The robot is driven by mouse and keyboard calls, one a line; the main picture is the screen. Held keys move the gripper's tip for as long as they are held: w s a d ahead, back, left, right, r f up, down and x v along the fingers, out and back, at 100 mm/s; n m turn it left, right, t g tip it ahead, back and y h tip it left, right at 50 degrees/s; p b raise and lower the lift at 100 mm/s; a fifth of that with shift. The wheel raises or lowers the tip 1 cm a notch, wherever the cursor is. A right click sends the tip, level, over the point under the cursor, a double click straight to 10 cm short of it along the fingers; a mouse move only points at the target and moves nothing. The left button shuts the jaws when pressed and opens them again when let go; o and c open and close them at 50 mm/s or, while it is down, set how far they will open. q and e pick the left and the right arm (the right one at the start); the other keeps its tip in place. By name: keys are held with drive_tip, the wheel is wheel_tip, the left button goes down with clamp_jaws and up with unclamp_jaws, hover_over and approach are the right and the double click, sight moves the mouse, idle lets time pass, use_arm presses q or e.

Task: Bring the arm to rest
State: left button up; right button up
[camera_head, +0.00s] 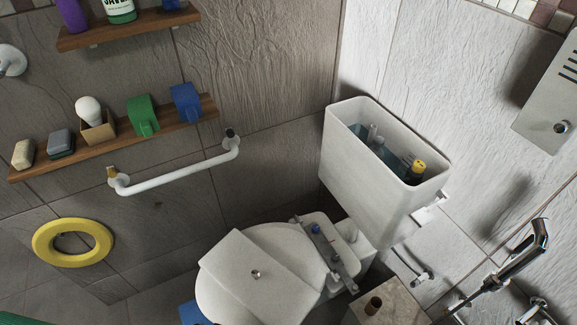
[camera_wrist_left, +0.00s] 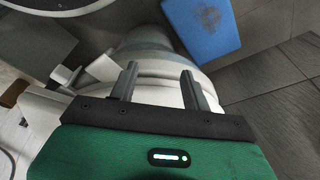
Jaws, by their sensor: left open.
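My left gripper (camera_wrist_left: 160,82) is at the lower middle of the left wrist view, with its two grey fingers apart and nothing between them. The white toilet base lies beyond the fingers; I cannot tell whether they touch it. In the head view only a green sliver shows at the bottom left corner; I cannot tell what it belongs to. My right gripper is not in view.
The white toilet cistern (camera_head: 345,165) is open on top. A white slab with a knob (camera_head: 252,274) lies on the toilet lid. A white grab bar (camera_head: 178,176), wooden shelf (camera_head: 196,107) and yellow ring (camera_head: 72,258) are at left. A blue mat (camera_wrist_left: 202,40) lies on the floor.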

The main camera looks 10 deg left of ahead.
use_arm(q)
drive_tip(key=s+a+f+p, duration=0.1)
drive_tip(key=s+f+p, duration=0.1)
drive_tip(key=s+f, duration=0.6)
drive_tip(key=s+a+f+g+p, duration=0.1)
drive_tip(key=s+a+f+p, duration=0.1)
drive_tip(key=s+f, duration=0.6)
drive_tip(key=s+p, duration=0.1)
drive_tip(key=s, duration=0.3)
drive_tip(key=shift+a+f, duration=0.15)
drive_tip(key=shift+a, duration=0.15)
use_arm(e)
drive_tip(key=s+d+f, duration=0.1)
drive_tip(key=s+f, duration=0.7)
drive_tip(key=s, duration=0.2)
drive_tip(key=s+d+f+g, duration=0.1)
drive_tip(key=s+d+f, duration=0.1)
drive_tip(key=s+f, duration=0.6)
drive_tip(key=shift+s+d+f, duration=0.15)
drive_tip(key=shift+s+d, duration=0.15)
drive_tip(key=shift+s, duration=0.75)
